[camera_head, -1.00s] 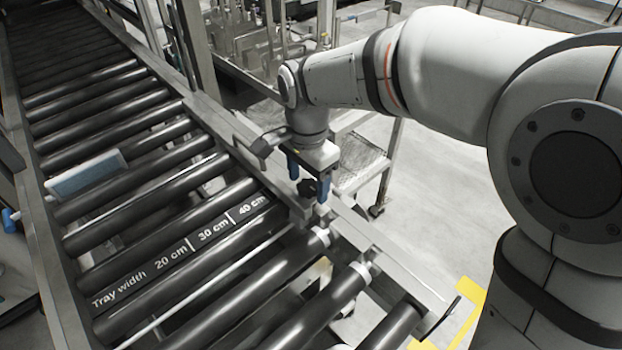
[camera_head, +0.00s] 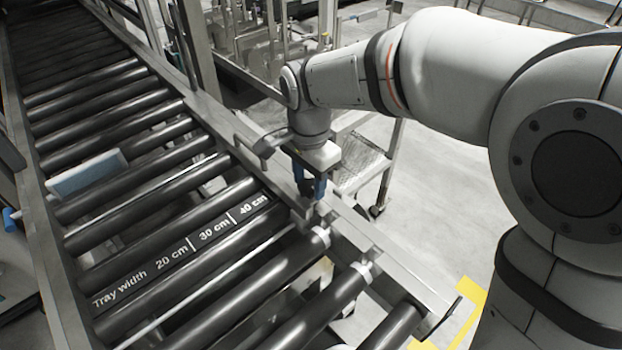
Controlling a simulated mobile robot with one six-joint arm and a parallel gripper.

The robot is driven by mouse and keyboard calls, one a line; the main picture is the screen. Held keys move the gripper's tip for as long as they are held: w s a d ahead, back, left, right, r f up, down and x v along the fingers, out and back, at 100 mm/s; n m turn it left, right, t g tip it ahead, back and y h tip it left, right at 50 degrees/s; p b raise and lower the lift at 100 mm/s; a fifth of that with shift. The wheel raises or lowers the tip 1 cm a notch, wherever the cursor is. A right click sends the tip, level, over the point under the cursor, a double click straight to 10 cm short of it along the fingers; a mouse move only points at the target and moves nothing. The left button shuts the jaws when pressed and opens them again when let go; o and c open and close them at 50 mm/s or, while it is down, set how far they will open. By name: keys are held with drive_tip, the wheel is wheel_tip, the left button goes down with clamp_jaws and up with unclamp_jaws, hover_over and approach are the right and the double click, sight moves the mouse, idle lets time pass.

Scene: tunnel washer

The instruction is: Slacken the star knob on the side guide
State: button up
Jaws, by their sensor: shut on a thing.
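The black star knob (camera_head: 307,187) sits on the side guide (camera_head: 338,236), the metal rail along the right edge of the roller conveyor. My gripper (camera_head: 309,188) points down over the rail with its blue fingers around the knob. It is shut on the knob, and the fingers hide part of it. The knob's threaded part is not visible.
A metal stand (camera_head: 362,170) is behind my gripper. Open floor lies to the right.

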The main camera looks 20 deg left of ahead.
drive_tip(key=shift+n, duration=0.3)
drive_tip(key=n, duration=0.3)
drive_tip(key=shift+n, duration=0.3)
drive_tip(key=n, duration=0.4)
drive_tip(key=shift+n+p, duration=0.3)
drive_tip(key=shift+p, duration=0.1)
drive_tip(key=n, duration=0.4)
drive_tip(key=shift+s, duration=0.1)
drive_tip(key=shift+n, duration=2.5)
drive_tip(key=o, duration=1)
drive_tip(key=shift+c, duration=0.2)
